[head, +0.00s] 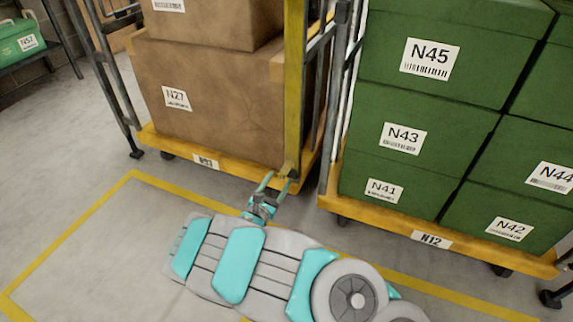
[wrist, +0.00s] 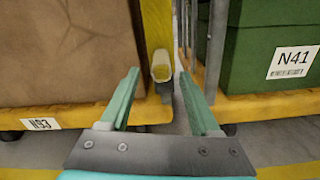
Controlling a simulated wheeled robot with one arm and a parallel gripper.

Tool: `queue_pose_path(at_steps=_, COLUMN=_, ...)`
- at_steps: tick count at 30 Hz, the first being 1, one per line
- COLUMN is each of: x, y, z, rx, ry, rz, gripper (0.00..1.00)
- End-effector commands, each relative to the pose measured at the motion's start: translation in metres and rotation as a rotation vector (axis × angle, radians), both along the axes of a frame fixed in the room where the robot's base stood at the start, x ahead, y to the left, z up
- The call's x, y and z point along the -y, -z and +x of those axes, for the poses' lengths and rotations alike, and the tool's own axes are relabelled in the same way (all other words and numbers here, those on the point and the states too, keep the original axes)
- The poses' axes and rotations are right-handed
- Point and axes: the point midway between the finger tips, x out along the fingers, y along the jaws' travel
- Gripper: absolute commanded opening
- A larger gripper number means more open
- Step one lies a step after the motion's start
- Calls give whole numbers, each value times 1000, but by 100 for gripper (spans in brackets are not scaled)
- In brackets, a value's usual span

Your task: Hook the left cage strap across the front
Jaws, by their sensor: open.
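The left cage (head: 235,173) has a yellow base labelled N93 and carries brown boxes. A yellow strap (head: 294,80) hangs straight down at the cage's right front edge. Its lower end, a pale yellowish tip (wrist: 160,66), shows in the wrist view beside a dark fitting (wrist: 164,91). My gripper (head: 278,181) is open at the strap's lower end. In the wrist view its two teal fingers (wrist: 158,74) stand apart with the strap's end in line with the gap between them. I cannot tell whether the tip is inside the gap or just beyond it.
A right cage (head: 400,226) labelled N12 with green boxes (head: 424,120) stands close, with a narrow gap between the cages. Grey posts (head: 103,75) frame the left cage's left side. A green bin (head: 18,42) sits on a rack at far left. Yellow-lined floor (head: 90,235) lies clear in front.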

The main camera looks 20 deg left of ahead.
Motion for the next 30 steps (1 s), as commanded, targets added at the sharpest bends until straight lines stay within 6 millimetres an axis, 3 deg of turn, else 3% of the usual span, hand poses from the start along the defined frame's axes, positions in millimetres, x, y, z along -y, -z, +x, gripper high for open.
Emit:
queue_pose_path(at_steps=12, x=7, y=1, z=59, rx=-1, ry=5, rz=2, gripper=63)
queue_pose_path(at_steps=24, x=7, y=-1, z=68, rx=1, ry=3, rz=1, gripper=63)
queue_pose_path(at_steps=30, x=7, y=-1, z=68, rx=1, ry=3, rz=1, gripper=42)
